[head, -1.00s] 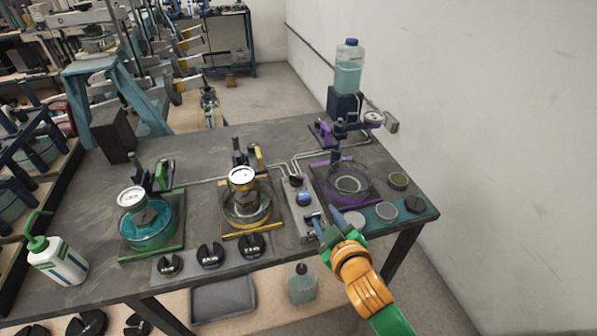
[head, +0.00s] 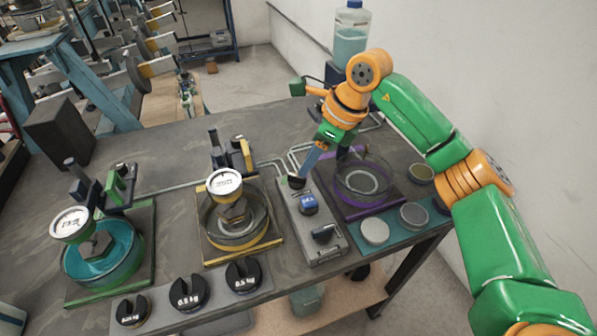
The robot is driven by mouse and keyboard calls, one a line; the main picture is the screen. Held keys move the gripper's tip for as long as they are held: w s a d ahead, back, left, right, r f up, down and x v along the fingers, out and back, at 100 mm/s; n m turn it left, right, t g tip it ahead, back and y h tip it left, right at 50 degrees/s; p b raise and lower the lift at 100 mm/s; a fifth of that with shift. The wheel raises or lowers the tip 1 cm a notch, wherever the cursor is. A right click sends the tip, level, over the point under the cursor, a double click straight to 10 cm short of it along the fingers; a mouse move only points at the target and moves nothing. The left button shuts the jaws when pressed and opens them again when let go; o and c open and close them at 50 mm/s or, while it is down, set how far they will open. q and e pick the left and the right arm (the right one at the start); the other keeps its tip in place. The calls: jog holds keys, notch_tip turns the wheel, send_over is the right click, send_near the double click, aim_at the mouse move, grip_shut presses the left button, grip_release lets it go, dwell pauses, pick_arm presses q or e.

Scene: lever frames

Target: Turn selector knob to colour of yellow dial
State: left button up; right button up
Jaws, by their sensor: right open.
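A narrow grey control panel (head: 314,250) lies on the table between the yellow and purple stations. It carries a dark knob (head: 297,182) at its far end, a blue part (head: 308,205) in the middle and a black handle (head: 324,233) near its front. I cannot read any colour marks around these. A round white dial (head: 224,182) stands over the glass bowl on the yellow-framed station. My right gripper (head: 311,164) is open, pointing down just above and beside the far knob; contact cannot be made out. My left gripper is out of view.
A green-framed station with its own dial (head: 70,222) stands at left. The purple-framed station (head: 345,200) lies right of the panel, partly behind my right arm. Slotted black weights (head: 188,292) sit in front. Round dishes (head: 375,231) stand front right.

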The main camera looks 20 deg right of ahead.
aim_at(297, 180)
jog(key=x, duration=0.2)
jog(key=p+x, duration=0.1)
jog(key=x, duration=0.1)
jog(key=shift+s+a, duration=0.1)
jog(key=shift+a, duration=0.25)
jog(key=shift+w+f, duration=0.25)
jog(key=shift+f, duration=0.1)
jog(key=shift+s, duration=0.15)
jog(key=shift+c, duration=1.3)
jog(key=shift+r, duration=0.1)
grip_shut()
